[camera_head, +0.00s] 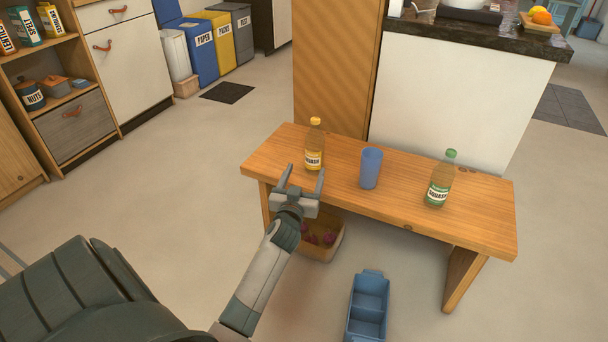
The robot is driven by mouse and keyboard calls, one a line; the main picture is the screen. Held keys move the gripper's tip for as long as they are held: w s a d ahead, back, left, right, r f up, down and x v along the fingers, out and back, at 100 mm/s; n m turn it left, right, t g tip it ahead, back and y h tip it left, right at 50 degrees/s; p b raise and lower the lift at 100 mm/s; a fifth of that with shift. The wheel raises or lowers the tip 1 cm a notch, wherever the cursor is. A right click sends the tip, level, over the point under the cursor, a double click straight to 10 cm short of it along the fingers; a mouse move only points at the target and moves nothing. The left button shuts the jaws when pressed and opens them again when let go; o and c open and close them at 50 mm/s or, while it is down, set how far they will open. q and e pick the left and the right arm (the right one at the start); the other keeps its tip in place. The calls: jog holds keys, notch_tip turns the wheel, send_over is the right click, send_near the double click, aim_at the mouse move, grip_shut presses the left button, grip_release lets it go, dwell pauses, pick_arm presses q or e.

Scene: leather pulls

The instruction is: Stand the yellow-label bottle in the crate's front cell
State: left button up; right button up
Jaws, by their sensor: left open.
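The yellow-label bottle (314,146), with a yellow cap and the word SQUASH, stands upright at the left end of the wooden bench (420,210). My left gripper (300,180) is open and empty, its two fingers pointing toward this bottle from the bench's near edge. In the picture the fingertips lie just below the bottle; I see no contact. The blue crate (352,310) sits on the floor in front of the bench. Two cells show, both looking empty, and its lower end is cut off by the picture edge. My right gripper is out of view.
A blue cup (371,168) and a green-label bottle (440,180) stand on the bench, to the right of the yellow-label bottle. A box with dark red round things (320,238) sits under the bench. Open floor (160,200) lies to the left.

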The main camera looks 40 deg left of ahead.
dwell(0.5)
pick_arm(q)
jog(key=s+d+r+m+t+h, duration=0.2)
jog(key=s+d+r+m+h, duration=0.15)
jog(key=d, duration=0.65)
jog(key=s+d+r+m+t+h, duration=0.25)
jog(key=s+d+h, duration=0.2)
jog(key=d, duration=0.45)
jog(key=s+d+r+m+t+h, duration=0.1)
jog(key=s+d+r+m+h, duration=0.25)
jog(key=d, duration=0.65)
jog(key=s+d+r+t+h, duration=0.1)
jog(key=s+d+r+h, duration=0.1)
jog(key=s, duration=0.4)
jog(key=s+d+r+t+h, duration=0.1)
jog(key=s+d+r+t, duration=0.1)
jog(key=s+d+r, duration=0.2)
jog(key=s+d+r+n+t+h, duration=0.1)
jog(key=s+d+r+h, duration=0.1)
jog(key=s+d+r, duration=0.2)
jog(key=s+r, duration=0.3)
jog(key=s, duration=0.2)
jog(key=shift+s+h, duration=0.3)
jog(key=shift+h, duration=0.05)
jog(key=shift+o, duration=0.6)
jog(key=shift+d+t, duration=0.15)
jog(key=shift+t, duration=0.2)
